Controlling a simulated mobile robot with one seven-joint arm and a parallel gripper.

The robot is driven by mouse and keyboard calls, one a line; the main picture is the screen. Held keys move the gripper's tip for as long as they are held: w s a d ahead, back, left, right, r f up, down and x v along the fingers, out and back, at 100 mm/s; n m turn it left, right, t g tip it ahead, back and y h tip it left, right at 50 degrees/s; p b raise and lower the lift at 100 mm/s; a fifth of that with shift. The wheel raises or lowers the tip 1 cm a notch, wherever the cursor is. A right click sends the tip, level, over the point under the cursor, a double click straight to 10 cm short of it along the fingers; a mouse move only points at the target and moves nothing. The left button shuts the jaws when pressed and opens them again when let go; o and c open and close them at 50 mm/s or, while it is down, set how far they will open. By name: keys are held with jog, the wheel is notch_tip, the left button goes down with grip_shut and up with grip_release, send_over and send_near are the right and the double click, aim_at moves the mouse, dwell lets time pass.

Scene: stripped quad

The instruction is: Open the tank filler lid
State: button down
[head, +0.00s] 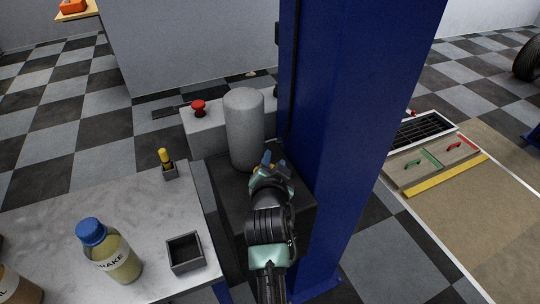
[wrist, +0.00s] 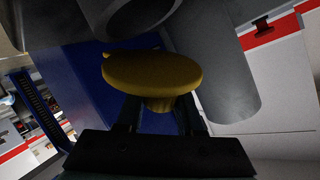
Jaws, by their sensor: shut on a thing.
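The filler lid (wrist: 152,72) is a yellow-gold round disc with a short stub, large in the middle of the wrist view. My gripper (wrist: 160,108) is shut on it, with a dark finger on each side of the stub. In the head view my gripper (head: 270,165) is low beside the upright grey cylinder (head: 245,130), above the dark tank block (head: 232,195). Only a small yellow bit shows at the fingertips there. The filler opening is hidden, and I cannot tell whether the lid is raised.
A blue column (head: 345,110) stands close to the right of my gripper. The left bench (head: 140,215) holds a brake fluid bottle (head: 112,255), an open square box (head: 185,252) and a yellow-handled item (head: 166,160).

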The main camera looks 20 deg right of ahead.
jog(key=d+m+g+y+p, duration=0.1)
jog(key=d+m+y+p, duration=0.2)
jog(key=m+y+p, duration=0.1)
jog(key=shift+w+d, duration=0.1)
jog(key=shift+d, duration=0.1)
jog(key=shift+d+f+m+y, duration=0.3)
jog(key=shift+m+y, duration=0.2)
jog(key=shift+y, duration=0.1)
jog(key=shift+d+f+m+y, duration=0.15)
jog(key=shift+d+m+y, duration=0.15)
jog(key=shift+m+y, duration=0.25)
jog(key=c, duration=0.5)
grip_release()
jog(key=v, duration=1.3)
jog(key=shift+w+r, duration=0.1)
